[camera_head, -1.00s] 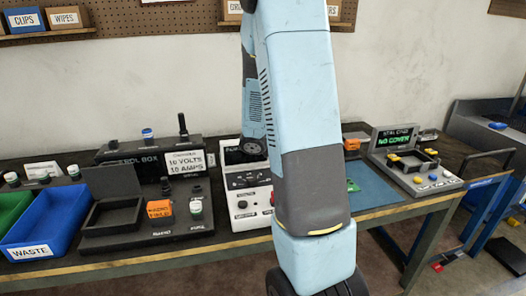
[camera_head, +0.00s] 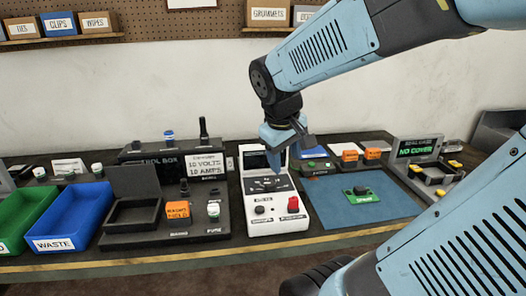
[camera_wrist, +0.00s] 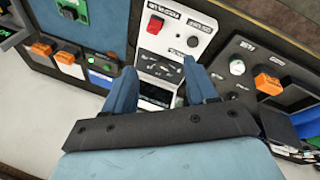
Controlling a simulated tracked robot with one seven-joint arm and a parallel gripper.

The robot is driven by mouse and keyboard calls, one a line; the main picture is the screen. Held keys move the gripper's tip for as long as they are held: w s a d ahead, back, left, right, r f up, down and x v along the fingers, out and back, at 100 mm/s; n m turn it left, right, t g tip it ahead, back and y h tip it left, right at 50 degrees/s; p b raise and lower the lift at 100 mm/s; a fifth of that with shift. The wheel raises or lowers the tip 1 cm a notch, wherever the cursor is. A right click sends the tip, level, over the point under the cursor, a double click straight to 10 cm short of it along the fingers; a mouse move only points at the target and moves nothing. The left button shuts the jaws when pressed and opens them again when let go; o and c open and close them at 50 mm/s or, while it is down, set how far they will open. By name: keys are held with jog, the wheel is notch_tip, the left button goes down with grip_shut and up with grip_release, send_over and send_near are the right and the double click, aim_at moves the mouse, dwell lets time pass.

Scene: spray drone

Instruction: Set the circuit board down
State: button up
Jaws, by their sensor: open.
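The green circuit board (camera_head: 366,199), with a dark part on top, lies on the blue mat (camera_head: 325,213) right of the middle of the bench. In the wrist view it shows at the top left (camera_wrist: 74,14) on the mat. My gripper (camera_head: 284,160) hangs over the white bench instrument (camera_head: 272,228), left of the board and apart from it. In the wrist view my gripper (camera_wrist: 161,80) has its two blue fingers spread, with nothing between them.
Blue waste bin (camera_head: 77,217), black station with an orange block (camera_head: 177,209) and control box (camera_head: 150,167) stand on the left. Orange blocks (camera_head: 350,156) stand behind the mat. A "NO COVER" display (camera_head: 416,149) is on the right. My arm fills the lower right.

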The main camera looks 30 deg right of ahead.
jog(key=s+a+r+m+t+y, duration=0.2)
jog(key=s+a+r+t, duration=0.1)
jog(key=a, duration=0.4)
jog(key=shift+s+r+y, duration=0.4)
jog(key=shift+s+r, duration=0.15)
jog(key=shift+r, duration=0.35)
jog(key=shift+a, duration=0.1)
jog(key=shift+c, duration=0.3)
